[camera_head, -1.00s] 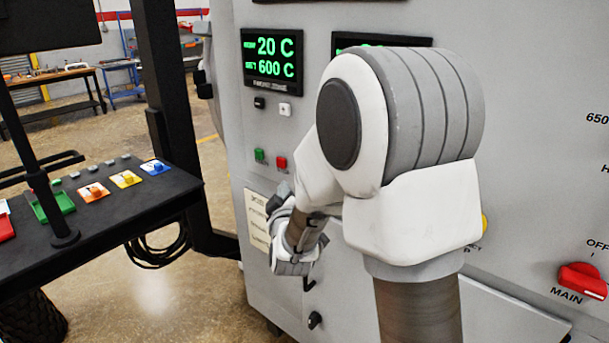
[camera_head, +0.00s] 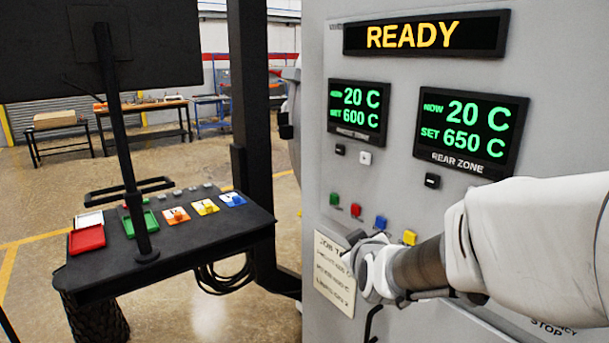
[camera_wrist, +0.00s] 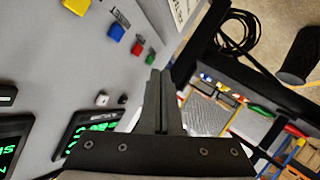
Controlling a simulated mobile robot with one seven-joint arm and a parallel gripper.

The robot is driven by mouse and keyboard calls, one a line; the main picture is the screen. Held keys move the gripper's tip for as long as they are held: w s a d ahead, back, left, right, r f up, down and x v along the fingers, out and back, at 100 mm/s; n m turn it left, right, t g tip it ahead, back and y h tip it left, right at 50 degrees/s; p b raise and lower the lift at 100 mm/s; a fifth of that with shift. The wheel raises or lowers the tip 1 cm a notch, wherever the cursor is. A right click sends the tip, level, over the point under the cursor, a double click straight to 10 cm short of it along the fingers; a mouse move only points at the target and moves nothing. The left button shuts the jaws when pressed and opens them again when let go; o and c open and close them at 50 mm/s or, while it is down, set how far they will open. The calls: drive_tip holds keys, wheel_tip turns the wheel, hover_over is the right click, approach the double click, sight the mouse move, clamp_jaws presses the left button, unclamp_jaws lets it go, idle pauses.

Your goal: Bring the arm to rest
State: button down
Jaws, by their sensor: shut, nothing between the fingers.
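My arm reaches in from the right of the head view, in front of the grey furnace panel (camera_head: 390,190). Its wrist end and my gripper (camera_head: 357,238) are low on the panel, beside the paper job tag and below the coloured buttons. In the wrist view my gripper (camera_wrist: 160,88) shows two dark fingers together, shut and empty. Whether the fingers touch the panel cannot be told; the fingertips are small in the head view.
A READY display (camera_head: 425,36) and two zone displays, front (camera_head: 357,110) and rear (camera_head: 470,128), glow on the panel. A black console (camera_head: 200,240) with coloured buttons stands at left beside a black post (camera_head: 250,100). Open floor (camera_head: 100,170) lies behind.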

drive_tip(key=s+d+m+g, duration=0.2)
drive_tip(key=s+m+g, duration=0.4)
drive_tip(key=s, duration=2.1)
drive_tip(key=shift+d+r+g, duration=0.25)
drive_tip(key=shift+r+g, duration=0.2)
drive_tip(key=shift+g, duration=0.55)
drive_tip(key=shift+s, duration=0.1)
